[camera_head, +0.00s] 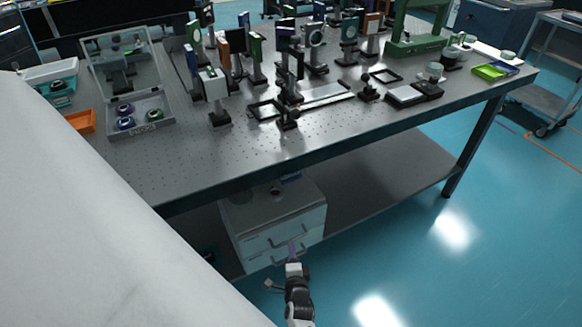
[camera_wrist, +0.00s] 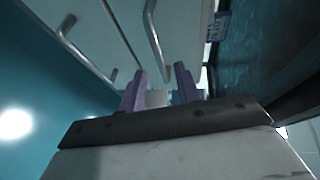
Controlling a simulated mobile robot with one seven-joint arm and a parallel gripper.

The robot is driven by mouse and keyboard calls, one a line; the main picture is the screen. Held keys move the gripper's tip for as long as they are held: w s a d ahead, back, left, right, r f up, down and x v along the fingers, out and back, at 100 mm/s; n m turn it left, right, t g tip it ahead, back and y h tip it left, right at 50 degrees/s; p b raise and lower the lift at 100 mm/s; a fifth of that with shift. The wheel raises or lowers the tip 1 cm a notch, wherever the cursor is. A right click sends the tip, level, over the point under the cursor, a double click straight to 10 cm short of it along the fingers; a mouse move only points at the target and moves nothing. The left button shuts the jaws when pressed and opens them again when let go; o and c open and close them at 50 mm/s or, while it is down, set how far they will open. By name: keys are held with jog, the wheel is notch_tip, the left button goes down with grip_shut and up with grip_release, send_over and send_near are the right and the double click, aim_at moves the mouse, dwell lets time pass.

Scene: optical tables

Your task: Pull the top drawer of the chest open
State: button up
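The chest (camera_head: 240,222) is a pale two-drawer unit under the optical table. Its top drawer (camera_head: 257,244) looks flush with the chest, and its bar handle (camera_head: 270,242) is partly hidden by my gripper. My gripper (camera_head: 292,246) is at the chest front, near the handles. In the wrist view, the two purple fingers of my gripper (camera_wrist: 159,85) stand apart with a gap between them. The top drawer handle (camera_wrist: 152,35) runs down to between the fingertips; I cannot tell whether they touch it. The lower drawer handle (camera_wrist: 80,52) is left of the fingers.
The optical table (camera_head: 225,163) overhangs the chest and carries many optical mounts. A lower shelf (camera_head: 385,180) lies right of the chest. The blue floor (camera_head: 400,260) in front is clear. A cart (camera_head: 550,95) stands far right.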

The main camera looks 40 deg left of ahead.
aim_at(291, 240)
jog(key=shift+b+x, duration=1.3)
jog(key=shift+x, duration=1.8)
jog(key=shift+c, duration=0.2)
grip_shut()
